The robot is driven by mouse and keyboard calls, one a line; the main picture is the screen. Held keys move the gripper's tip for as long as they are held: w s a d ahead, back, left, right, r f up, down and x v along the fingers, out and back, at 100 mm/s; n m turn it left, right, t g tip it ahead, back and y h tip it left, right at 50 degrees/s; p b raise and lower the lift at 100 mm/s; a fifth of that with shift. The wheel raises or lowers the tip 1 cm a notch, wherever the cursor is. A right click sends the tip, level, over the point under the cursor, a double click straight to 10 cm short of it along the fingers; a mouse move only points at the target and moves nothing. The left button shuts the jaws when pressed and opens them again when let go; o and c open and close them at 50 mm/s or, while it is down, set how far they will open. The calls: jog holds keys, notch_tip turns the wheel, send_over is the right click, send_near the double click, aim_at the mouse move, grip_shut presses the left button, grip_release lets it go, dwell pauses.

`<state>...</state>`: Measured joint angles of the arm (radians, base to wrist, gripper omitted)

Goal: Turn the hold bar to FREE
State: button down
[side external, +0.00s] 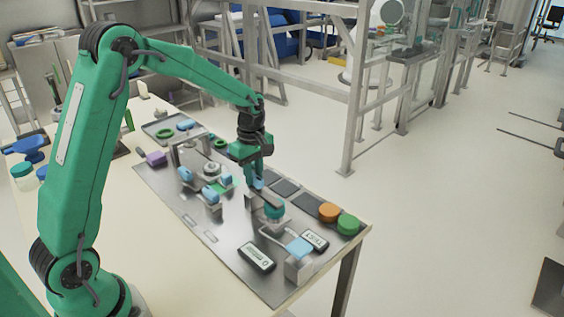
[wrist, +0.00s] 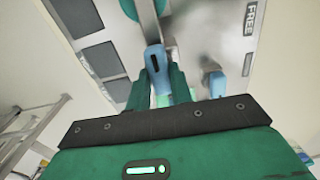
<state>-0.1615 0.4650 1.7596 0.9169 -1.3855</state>
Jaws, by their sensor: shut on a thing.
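My gripper (side external: 255,180) points down over the metal panel (side external: 210,232). In the wrist view its two green fingers (wrist: 160,85) are closed around the blue grip (wrist: 155,62) of a grey bar, which I take to be the hold bar (wrist: 147,20). The bar runs from the grip toward a teal round part (wrist: 130,9), also seen in the side view (side external: 273,208). A FREE label (wrist: 250,18) lies on the panel to the right of the bar in the wrist view. The bar is apart from that label. The fingers partly hide the grip.
A blue-tipped lever (side external: 299,247) stands at the panel's front, near a black-framed label (side external: 257,256). Orange (side external: 329,212) and green (side external: 348,224) round buttons sit at the right edge. A grey frame (side external: 190,140) and blue-tipped parts (side external: 211,193) stand left of my gripper.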

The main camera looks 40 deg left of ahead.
jog(key=shift+m, duration=0.4)
jog(key=m, duration=0.3)
jog(key=shift+m, duration=0.3)
jog(key=m, duration=0.4)
jog(key=shift+r, duration=0.1)
jog(key=m, duration=0.9)
jog(key=shift+m, duration=0.3)
jog(key=c, duration=1.2)
grip_release()
jog(key=shift+c, duration=0.2)
